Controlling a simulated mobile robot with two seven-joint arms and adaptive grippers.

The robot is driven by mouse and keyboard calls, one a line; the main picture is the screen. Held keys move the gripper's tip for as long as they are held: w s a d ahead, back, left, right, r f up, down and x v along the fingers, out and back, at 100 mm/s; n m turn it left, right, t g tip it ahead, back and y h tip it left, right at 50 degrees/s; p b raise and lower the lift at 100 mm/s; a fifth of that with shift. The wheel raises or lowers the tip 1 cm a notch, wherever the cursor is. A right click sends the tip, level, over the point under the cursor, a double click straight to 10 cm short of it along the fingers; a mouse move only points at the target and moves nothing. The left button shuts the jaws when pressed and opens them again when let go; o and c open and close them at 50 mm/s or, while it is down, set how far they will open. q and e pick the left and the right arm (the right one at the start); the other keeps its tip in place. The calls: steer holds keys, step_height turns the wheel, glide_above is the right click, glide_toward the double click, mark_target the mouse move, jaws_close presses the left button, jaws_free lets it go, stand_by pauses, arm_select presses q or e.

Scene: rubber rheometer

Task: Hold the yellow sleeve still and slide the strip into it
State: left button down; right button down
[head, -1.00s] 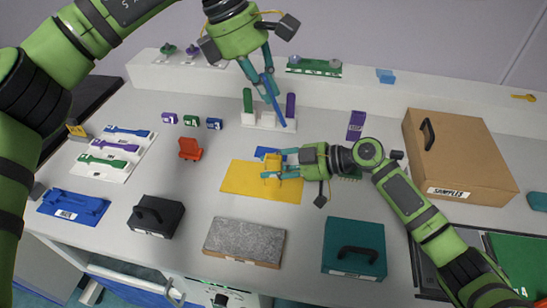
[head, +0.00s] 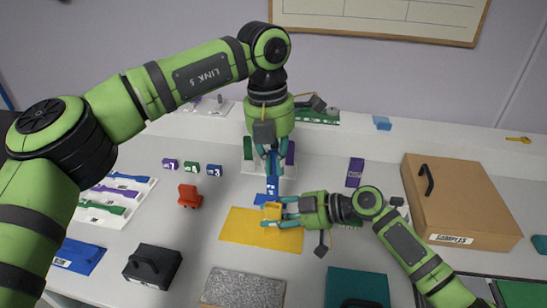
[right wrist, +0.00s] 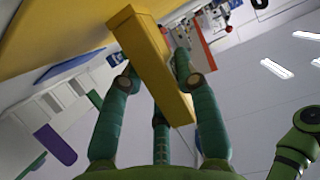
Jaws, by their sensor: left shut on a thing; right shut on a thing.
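The yellow sleeve (head: 272,212) stands over the yellow mat (head: 240,230). My right gripper (head: 284,208) is shut on it from the right; in the right wrist view the sleeve (right wrist: 150,60) lies between the two fingers. My left gripper (head: 271,160) points down and is shut on the blue strip (head: 271,188), which hangs below the fingers just behind the sleeve. The strip's lower end looks close to the sleeve's top; I cannot tell whether it touches or has entered. The sleeve's opening is not clearly visible.
A white rack with green and purple pieces (head: 290,153) is behind my left gripper. A red-orange item (head: 189,196) stands left of the mat, a purple block (head: 355,172) to its right.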

mark_target(274, 183)
arm_select(q)
steer(key=shift+f, duration=0.25)
steer(key=shift+f, duration=2.25)
steer(key=shift+f, duration=0.35)
steer(key=shift+f, duration=2.25)
steer(key=c, duration=1.2)
jaws_free()
steer(key=shift+c, duration=0.2)
step_height(274, 183, up, 12)
steer(key=shift+a, duration=0.45)
